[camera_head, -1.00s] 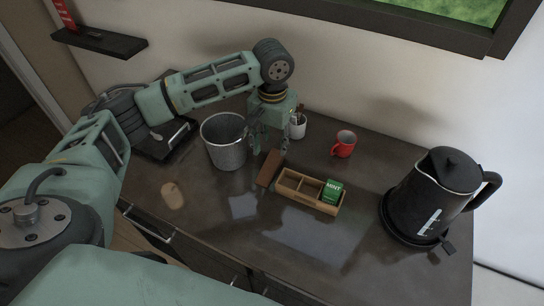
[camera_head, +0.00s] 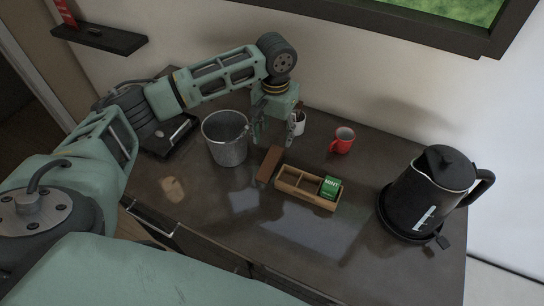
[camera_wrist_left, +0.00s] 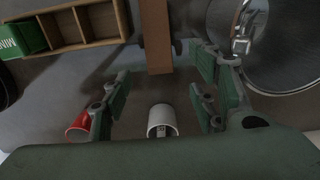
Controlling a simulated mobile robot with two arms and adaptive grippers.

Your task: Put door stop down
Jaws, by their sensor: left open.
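The door stop, a brown wooden wedge (camera_head: 269,164), lies on the dark counter against the left end of a wooden compartment box. In the left wrist view the door stop (camera_wrist_left: 155,35) shows as a brown strip at the top middle. My left gripper (camera_head: 273,141) is open and empty just behind and above the door stop. Its spread fingers (camera_wrist_left: 160,62) frame the door stop's near end in the wrist view. I cannot tell whether they touch it. My right gripper is not in view.
The wooden box (camera_head: 307,201) holds a green mint packet (camera_head: 330,187). A metal bucket (camera_head: 225,139) stands left of the gripper, a white cup (camera_head: 299,123) behind, and a red mug (camera_head: 342,141) to the right. A black kettle (camera_head: 428,195) stands far right. The front counter is clear.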

